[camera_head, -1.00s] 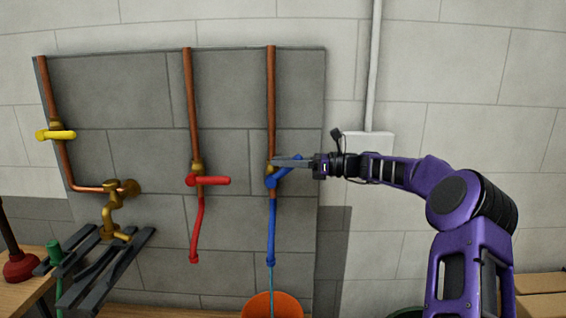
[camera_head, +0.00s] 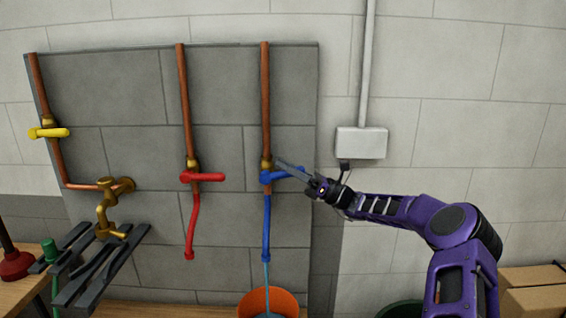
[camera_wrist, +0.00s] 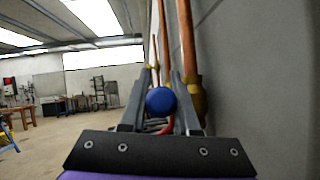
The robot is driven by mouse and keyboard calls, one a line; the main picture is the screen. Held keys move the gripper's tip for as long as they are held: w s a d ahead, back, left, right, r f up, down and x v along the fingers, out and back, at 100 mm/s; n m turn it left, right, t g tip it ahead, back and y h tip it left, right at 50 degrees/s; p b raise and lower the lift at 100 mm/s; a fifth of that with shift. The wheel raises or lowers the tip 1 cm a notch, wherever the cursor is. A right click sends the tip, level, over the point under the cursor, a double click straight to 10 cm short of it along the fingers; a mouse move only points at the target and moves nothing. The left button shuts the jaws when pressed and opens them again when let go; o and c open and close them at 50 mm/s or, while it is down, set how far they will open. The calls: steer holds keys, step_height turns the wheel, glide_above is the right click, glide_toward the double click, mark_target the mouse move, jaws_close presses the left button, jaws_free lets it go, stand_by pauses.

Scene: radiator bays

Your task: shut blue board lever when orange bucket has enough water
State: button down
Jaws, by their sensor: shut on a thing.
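The blue board lever (camera_head: 291,173) sticks out to the right from its brass valve on the right-hand copper pipe, close to level and tilted slightly up. My gripper (camera_head: 283,167) reaches it from the right and is shut on it. In the wrist view the lever's round blue end (camera_wrist: 161,101) sits between the two fingers. A blue hose (camera_head: 267,230) hangs below the valve. A thin stream of water runs from it into the orange bucket (camera_head: 251,303). Some water shows inside the bucket, whose lower part is cut off by the frame.
A red lever (camera_head: 205,177) with a red hose and a yellow lever (camera_head: 50,133) are on the same grey board. A brass tap (camera_head: 108,205) stands above a dark slatted rack (camera_head: 100,265). A grey wall box (camera_head: 361,142) is above my arm. Cardboard boxes (camera_head: 535,300) are at lower right.

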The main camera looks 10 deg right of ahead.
steer(key=shift+d+f+m+t+y+b, duration=0.15)
steer(key=shift+f+m+t+y+b, duration=0.1)
steer(key=shift+f+t+y, duration=0.25)
steer(key=shift+d+f+m+t+y+b, duration=0.2)
steer(key=shift+f+m+y, duration=0.1)
steer(key=shift+y, duration=0.4)
steer(key=c, duration=0.7)
jaws_free()
steer(key=shift+o, duration=0.2)
steer(key=b+v, duration=0.1)
steer(key=v, duration=1.6)
steer(key=shift+s+f+b, duration=0.2)
steer(key=shift+f+b, duration=0.05)
steer(key=shift+b, duration=0.05)
